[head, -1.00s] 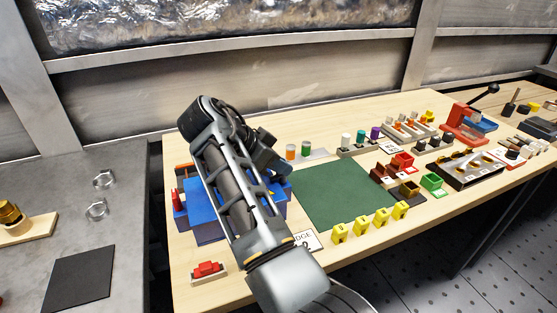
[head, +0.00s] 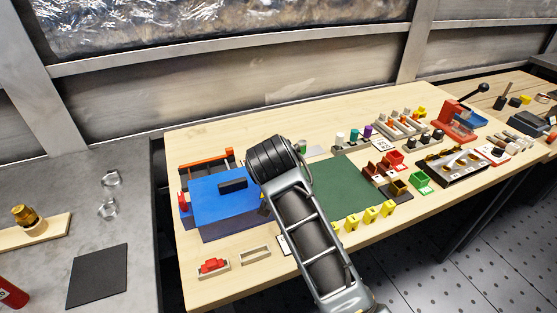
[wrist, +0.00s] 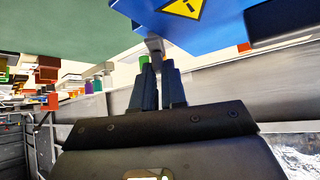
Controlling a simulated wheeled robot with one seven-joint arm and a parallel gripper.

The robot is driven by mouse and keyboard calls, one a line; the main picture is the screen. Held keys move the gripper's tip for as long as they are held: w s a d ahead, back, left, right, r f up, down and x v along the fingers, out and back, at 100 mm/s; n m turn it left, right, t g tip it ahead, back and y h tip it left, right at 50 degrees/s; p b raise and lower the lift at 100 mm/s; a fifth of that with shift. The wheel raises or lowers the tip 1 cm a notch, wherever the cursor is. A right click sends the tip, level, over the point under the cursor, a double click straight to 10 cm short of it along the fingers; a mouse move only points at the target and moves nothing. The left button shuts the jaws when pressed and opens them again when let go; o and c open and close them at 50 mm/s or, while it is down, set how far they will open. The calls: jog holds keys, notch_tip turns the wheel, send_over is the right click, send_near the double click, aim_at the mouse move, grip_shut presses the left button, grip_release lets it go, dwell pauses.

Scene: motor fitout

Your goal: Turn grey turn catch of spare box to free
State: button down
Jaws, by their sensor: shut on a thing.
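The spare box is a blue box (head: 222,205) with a black handle on its lid, at the left of the wooden table. In the wrist view the blue box (wrist: 225,28) fills the top and bears a yellow warning sign. The grey turn catch (wrist: 154,44) sticks out from the box's side. My gripper (wrist: 157,68) is shut on the catch, with its dark fingertips at either side of it. In the head view my arm hides the fingers and the catch, at the box's right side.
A green mat (head: 340,190) lies right of the box, with several yellow pieces (head: 370,215) along its front edge. A red part (head: 212,266) in a holder and an empty tray (head: 255,254) lie in front. An orange-edged rack (head: 207,158) stands behind the box.

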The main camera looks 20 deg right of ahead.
jog(key=n+y, duration=0.1)
jog(key=n, duration=0.1)
jog(key=n+y, duration=0.1)
jog(key=n+t+y+p, duration=0.1)
jog(key=n+y, duration=0.1)
jog(key=shift+s+d+f+n, duration=0.1)
jog(key=shift+d+f+n, duration=0.1)
jog(key=shift+d+n, duration=0.1)
dwell(0.5)
jog(key=c, duration=1.2)
grip_release()
jog(key=shift+f, duration=0.1)
jog(key=shift+s+r, duration=0.15)
jog(key=shift+r, duration=0.2)
jog(key=v, duration=0.7)
jog(key=shift+s+b, duration=0.1)
jog(key=shift+b, duration=0.25)
